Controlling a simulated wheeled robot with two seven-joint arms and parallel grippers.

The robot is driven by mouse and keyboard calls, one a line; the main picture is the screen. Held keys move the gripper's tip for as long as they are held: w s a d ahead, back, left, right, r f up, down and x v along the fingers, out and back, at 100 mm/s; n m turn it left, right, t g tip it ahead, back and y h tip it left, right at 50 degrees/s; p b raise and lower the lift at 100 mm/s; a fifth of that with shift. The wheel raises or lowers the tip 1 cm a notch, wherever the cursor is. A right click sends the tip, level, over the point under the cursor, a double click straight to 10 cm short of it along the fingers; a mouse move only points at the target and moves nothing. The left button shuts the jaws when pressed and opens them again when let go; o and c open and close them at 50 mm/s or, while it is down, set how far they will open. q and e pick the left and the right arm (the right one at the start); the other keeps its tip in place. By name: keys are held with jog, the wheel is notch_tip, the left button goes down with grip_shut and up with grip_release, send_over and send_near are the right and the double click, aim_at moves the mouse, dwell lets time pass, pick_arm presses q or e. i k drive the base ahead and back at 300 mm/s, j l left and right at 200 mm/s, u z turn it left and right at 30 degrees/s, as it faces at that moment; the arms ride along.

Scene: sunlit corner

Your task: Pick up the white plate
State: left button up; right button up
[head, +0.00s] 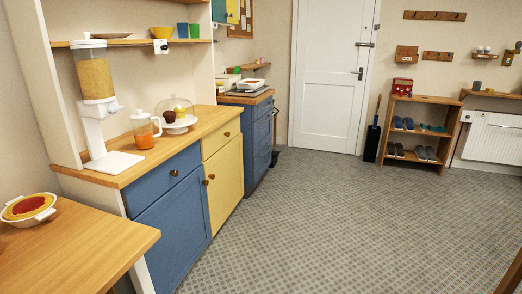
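I cannot make out a white plate for certain. A pale, flat item (249,84) lies on the far blue cabinet's top, too small to identify. A white cake stand (180,126) with a clear dome and small cakes under it stands on the wooden counter. A white handled dish (28,207) with red and yellow food sits on the near table at the left edge. Neither of my grippers is in view.
The wooden counter (206,125) also bears a cereal dispenser (95,80) and a jug of orange drink (144,131). The near table (85,250) is bare at its right. Grey floor (350,220) is open toward the white door (333,70) and shoe rack (418,130).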

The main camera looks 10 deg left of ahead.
aim_at(107, 36)
jog(key=i, duration=0.75)
jog(key=i+l+u, duration=0.15)
jog(key=i, duration=0.55)
